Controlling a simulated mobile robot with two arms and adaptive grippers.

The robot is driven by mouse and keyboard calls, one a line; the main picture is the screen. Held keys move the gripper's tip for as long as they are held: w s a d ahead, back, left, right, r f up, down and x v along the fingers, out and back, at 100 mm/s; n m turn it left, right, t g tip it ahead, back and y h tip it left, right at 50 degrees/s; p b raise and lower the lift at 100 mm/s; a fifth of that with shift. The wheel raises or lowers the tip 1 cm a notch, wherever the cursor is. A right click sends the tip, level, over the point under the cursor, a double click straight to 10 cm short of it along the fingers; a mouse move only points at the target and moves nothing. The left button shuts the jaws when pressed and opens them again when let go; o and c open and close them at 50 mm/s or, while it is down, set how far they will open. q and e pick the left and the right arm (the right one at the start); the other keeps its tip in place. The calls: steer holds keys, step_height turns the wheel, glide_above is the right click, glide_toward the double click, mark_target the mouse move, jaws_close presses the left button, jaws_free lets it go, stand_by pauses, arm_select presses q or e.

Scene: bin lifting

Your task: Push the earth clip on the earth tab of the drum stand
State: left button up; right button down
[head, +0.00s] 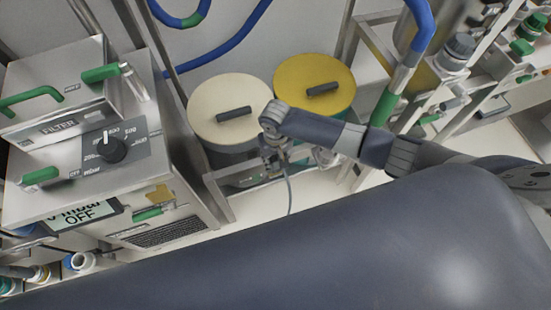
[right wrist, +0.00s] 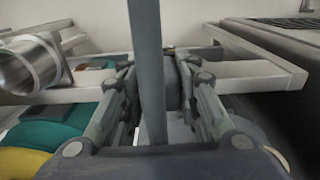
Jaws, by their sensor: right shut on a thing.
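My right gripper (head: 272,160) is shut on the earth clip and points down in front of the two lidded drums. In the right wrist view, the grey clip (right wrist: 172,88) sits between the two fingers. Its grey cable (head: 290,196) hangs below the gripper, and in the right wrist view the cable (right wrist: 148,60) crosses the picture upright. The drum stand's metal frame (head: 217,198) runs below the drums; a rail of it (right wrist: 248,70) lies just beyond the clip. I cannot make out the earth tab or whether the clip touches it. My left gripper is out of view.
A cream-lidded drum (head: 205,103) and a yellow-lidded drum (head: 300,72) stand behind the gripper. A filter cabinet (head: 70,150) is at the left. Pipes and valves (head: 450,60) are at the right. Pale floor (head: 255,208) is open in front of the stand.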

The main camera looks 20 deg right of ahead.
steer(key=shift+f, duration=0.55)
stand_by(0.7)
steer(key=c, duration=1.1)
jaws_free()
step_height(320, 180, up, 12)
